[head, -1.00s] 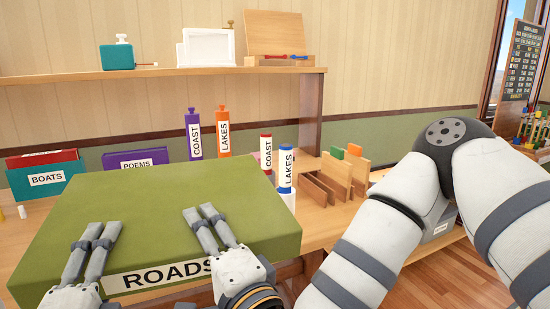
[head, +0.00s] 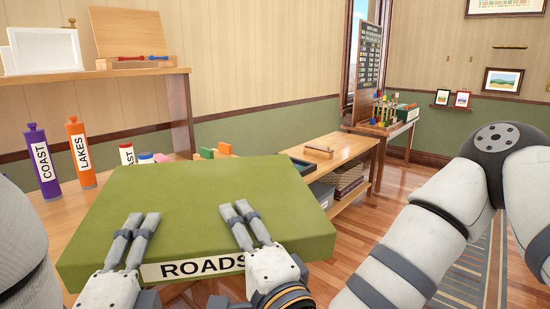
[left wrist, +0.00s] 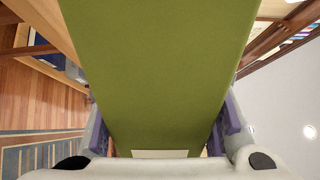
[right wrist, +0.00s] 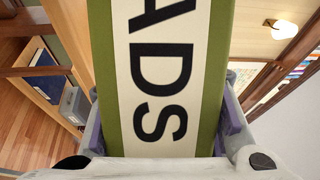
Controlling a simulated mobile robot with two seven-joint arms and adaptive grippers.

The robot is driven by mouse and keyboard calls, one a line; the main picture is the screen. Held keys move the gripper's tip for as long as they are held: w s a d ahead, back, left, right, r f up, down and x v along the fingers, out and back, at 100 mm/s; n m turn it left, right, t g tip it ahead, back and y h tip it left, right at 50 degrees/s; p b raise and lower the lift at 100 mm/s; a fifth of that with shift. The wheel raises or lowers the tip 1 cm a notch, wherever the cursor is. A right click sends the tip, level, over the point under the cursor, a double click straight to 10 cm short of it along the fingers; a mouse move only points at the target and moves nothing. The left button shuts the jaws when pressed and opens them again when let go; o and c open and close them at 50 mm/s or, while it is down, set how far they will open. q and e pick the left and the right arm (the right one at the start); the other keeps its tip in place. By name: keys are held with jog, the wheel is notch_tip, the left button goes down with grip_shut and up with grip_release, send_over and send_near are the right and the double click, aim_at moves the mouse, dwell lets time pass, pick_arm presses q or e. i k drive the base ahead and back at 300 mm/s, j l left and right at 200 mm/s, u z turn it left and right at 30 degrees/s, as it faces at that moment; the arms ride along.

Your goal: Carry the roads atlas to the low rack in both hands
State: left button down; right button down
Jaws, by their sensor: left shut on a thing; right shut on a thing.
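The roads atlas (head: 195,195) is a big, thick green book with a white ROADS label on its near edge, held roughly level in front of me. My left gripper (head: 140,228) is shut on the near edge, left of the middle. My right gripper (head: 240,215) is shut on the same edge further right. The atlas lies between the fingers in the left wrist view (left wrist: 155,70) and the right wrist view (right wrist: 220,60), where part of the label shows. A low wooden unit (head: 350,148) with a lower shelf, possibly the low rack, stands beyond the atlas to the right.
The low unit holds a small tray on top and stacked items below. A small table (head: 385,130) stands further back. Floor is clear at right.

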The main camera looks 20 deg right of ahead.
aim_at(346, 149)
jog(key=i+l+z, duration=0.1)
jog(key=z, duration=1.05)
jog(key=i+z, duration=0.15)
jog(key=i, duration=4.1)
jog(key=i+u, duration=0.25)
jog(key=i, duration=0.15)
jog(key=i+l+u, duration=0.2)
jog(key=i, duration=0.2)
jog(key=u, duration=0.55)
